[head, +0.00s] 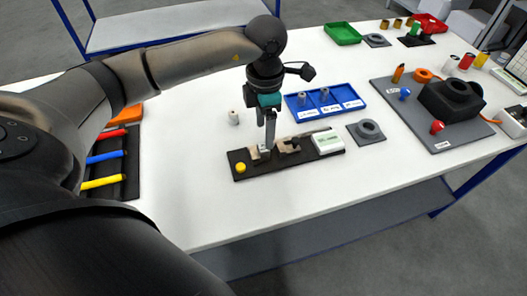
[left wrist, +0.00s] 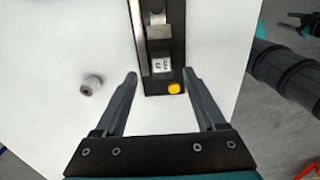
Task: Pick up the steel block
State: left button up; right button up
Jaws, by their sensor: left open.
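A small steel block (left wrist: 161,64) with a printed label on top sits on a long black fixture (left wrist: 178,50) in the left wrist view, between a yellow button and a metal jaw. In the head view the fixture (head: 250,172) lies near the table's front edge, and the block is hard to make out behind my fingers. My left gripper (left wrist: 160,77) is open, with its fingers on either side of the fixture's button end and nothing between them held. In the head view the left gripper (head: 268,142) points down over the fixture. My right gripper seems to show, small, at the wrist view's top right.
A white box (head: 327,143) sits on the fixture's right end. White table shows in front of the fixture.

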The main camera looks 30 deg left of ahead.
aim_at(263, 152)
pick_arm(q)
jog(key=shift+d+f, duration=0.15)
jog(key=shift+f, duration=3.25)
grip_shut()
